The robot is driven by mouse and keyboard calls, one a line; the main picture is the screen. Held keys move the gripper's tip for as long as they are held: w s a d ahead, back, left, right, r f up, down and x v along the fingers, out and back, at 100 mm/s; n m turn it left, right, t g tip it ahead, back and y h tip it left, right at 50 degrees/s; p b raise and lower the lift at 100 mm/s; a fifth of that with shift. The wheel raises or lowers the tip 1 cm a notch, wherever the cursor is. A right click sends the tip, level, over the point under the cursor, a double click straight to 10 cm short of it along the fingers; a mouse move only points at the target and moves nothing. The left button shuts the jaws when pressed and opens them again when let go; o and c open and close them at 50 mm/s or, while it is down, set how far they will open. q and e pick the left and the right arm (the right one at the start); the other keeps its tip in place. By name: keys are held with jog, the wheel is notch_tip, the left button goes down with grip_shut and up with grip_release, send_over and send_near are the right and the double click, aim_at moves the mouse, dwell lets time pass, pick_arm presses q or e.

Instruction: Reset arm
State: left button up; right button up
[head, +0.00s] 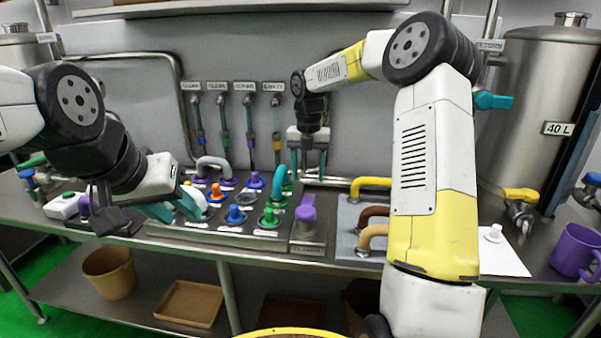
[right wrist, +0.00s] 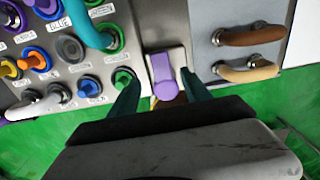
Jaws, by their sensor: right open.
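My right gripper (head: 308,168) points down behind the panel's right end in the head view, open and empty. In the right wrist view its teal fingers (right wrist: 160,95) stand apart, with the purple lever (right wrist: 162,72) showing between them. I cannot tell whether they touch it. The lever (head: 305,210) stands on its small plate in the head view. My left gripper (head: 170,208) is low over the left end of the connector panel (head: 215,238). A white rounded piece (head: 194,200) is at its teal fingers; I cannot tell whether it is gripped.
The panel holds several coloured plugs and a teal curved hose (head: 279,180). Right of it, a grey plate (head: 345,215) carries yellow, brown and tan handles. A steel tank (head: 535,100), white sheet (head: 500,255) and purple mug (head: 574,250) are at the right. Bins stand below.

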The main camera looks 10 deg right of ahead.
jog(key=s+d+r+m+t, duration=0.1)
jog(key=s+r+m+t, duration=0.2)
jog(key=s+r+m, duration=0.9)
jog(key=s+d+f+m+t+y, duration=0.1)
jog(key=s+m+t+y, duration=0.1)
jog(key=s+m, duration=1.7)
jog(key=shift+f+m+t, duration=0.3)
jog(key=shift+m+t, duration=0.3)
jog(key=shift+m, duration=0.1)
